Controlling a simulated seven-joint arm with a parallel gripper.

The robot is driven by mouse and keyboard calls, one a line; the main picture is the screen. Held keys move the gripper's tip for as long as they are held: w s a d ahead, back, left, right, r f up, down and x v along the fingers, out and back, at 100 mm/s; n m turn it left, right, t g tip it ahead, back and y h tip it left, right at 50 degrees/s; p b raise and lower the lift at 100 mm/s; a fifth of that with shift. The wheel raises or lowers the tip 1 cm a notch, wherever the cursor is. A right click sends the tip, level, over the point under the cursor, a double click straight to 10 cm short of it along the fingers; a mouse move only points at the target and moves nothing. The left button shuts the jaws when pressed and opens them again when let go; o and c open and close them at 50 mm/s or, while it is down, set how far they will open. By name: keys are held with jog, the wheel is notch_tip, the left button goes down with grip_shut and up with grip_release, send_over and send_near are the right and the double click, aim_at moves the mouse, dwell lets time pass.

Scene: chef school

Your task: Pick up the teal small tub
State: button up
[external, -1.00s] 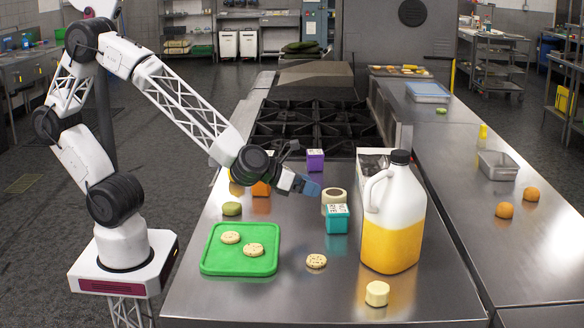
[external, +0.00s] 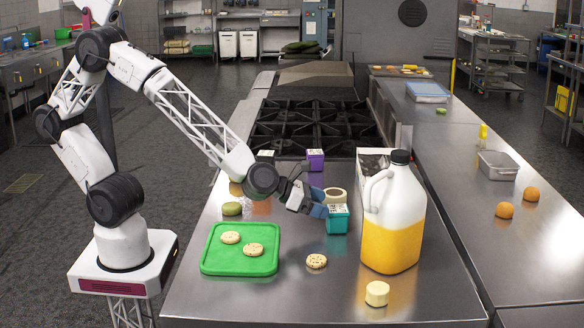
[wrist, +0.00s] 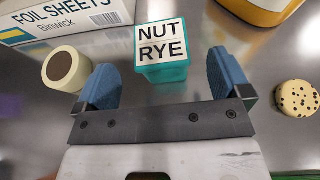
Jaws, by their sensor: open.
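The teal small tub (external: 337,222) stands upright on the steel counter, left of the big jug. My gripper (external: 319,203) is at the tub's left side in the external view. In the wrist view my gripper (wrist: 165,85) is open, with its two blue fingers apart and nothing held between them.
A tape roll (wrist: 66,69) lies near the left finger, with the foil sheets box (wrist: 65,18) behind. The jug (external: 392,235) stands right of the tub. A cookie (external: 316,261) and the green tray (external: 240,262) lie nearer the front. The counter's front middle is mostly clear.

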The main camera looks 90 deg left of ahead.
aim_at(339, 209)
jog(key=shift+w, duration=0.25)
jog(key=shift+f, duration=0.1)
jog(key=shift+x, duration=2.55)
jog(key=shift+c, duration=0.4)
jog(key=c, duration=1)
jog(key=shift+c, duration=0.2)
jog(key=shift+r, duration=0.3)
notch_tip(339, 209, up, 28)
jog(key=shift+f, duration=0.15)
